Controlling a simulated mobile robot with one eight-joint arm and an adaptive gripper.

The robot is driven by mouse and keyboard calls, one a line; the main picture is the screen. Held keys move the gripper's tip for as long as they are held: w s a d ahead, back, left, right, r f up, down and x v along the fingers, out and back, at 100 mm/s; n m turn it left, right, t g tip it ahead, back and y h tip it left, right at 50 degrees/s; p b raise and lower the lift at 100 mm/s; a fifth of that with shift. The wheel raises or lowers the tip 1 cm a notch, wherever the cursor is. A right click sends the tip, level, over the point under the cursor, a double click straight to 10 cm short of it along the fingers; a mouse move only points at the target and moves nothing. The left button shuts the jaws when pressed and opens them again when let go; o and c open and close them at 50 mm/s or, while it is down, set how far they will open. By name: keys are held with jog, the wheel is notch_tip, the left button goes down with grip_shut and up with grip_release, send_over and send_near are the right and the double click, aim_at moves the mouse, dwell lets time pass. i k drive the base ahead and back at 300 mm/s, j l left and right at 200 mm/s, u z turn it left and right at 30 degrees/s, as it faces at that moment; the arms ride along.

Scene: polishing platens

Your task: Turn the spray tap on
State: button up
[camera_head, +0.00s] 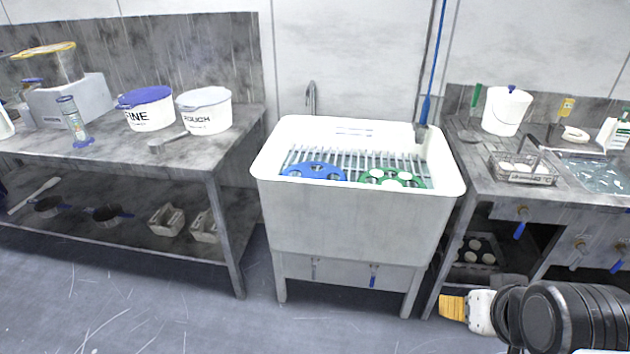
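The front panel below the basin carries a grey-handled tap (314,268) and a blue-handled tap (373,276), both handles pointing down. I see no label telling which feeds the spray. My gripper (452,307) is at the lower right, its orange fingertips pointing left, apart from the sink and right of the blue-handled tap. Whether its fingers are apart cannot be told.
A metal spout (311,97) rises behind the sink. A blue disc (314,172) and a green disc (394,180) lie in the basin. The right bench has more blue-handled taps (520,229) on its front. A grey bench (200,165) stands left. Floor before the sink is clear.

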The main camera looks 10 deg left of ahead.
aim_at(521, 228)
jog(key=i+l+z, duration=0.25)
jog(key=i+l, duration=0.25)
jog(key=i+l+z, duration=0.25)
jog(key=i+l, duration=0.2)
jog(key=i, duration=0.1)
